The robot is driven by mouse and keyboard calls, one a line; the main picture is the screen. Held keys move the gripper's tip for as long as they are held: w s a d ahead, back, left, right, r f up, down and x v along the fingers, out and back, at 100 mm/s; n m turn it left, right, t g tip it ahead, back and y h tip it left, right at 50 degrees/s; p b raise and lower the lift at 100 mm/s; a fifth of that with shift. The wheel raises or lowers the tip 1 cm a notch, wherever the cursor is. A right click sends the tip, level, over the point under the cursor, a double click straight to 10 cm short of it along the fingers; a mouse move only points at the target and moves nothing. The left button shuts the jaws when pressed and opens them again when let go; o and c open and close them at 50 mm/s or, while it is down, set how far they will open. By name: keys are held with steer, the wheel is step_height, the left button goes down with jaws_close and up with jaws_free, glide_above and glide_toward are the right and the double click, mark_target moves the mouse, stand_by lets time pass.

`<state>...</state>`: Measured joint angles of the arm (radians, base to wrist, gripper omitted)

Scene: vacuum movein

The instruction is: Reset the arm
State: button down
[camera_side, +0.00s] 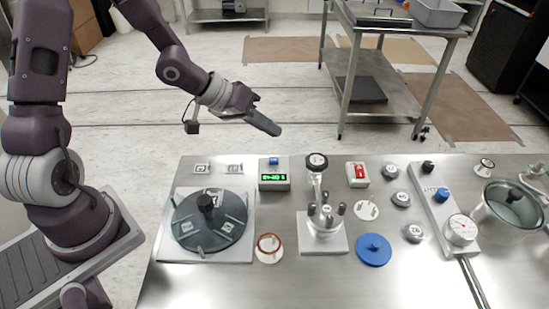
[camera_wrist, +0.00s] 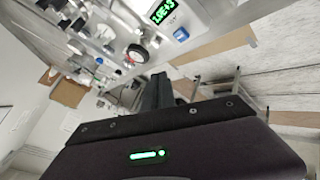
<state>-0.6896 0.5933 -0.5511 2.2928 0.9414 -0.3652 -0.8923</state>
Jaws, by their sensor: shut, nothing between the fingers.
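My gripper (camera_side: 264,124) is raised in the air beyond the far edge of the steel table, in the upper middle of the side view. Its fingers point down and to the right, and they are shut with nothing between them. In the wrist view the dark fingers (camera_wrist: 158,92) stand together above the gripper body. No object of the table touches the gripper, and there is clear air around it.
The steel table (camera_side: 320,285) carries a dark round rotor on a plate (camera_side: 207,222), a small green display (camera_side: 273,174), a glass vessel stand (camera_side: 323,235), a blue lid (camera_side: 373,250), several round weights, a valve panel (camera_side: 441,205) and a glass pot (camera_side: 505,212). A cart (camera_side: 385,80) stands behind.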

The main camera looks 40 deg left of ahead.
steer(key=s+a+r+m+g+y, duration=0.1)
steer(key=s+a+r+y, duration=0.55)
steer(key=s+r, duration=0.3)
steer(key=s+d+r, duration=0.3)
steer(key=s, duration=0.5)
steer(key=s+d+r+m+g+h, duration=0.1)
steer(key=s+d+r, duration=0.1)
steer(key=s, duration=0.5)
steer(key=shift+s+d+r, duration=0.35)
steer(key=shift+d+r, duration=0.05)
steer(key=shift+d, duration=0.2)
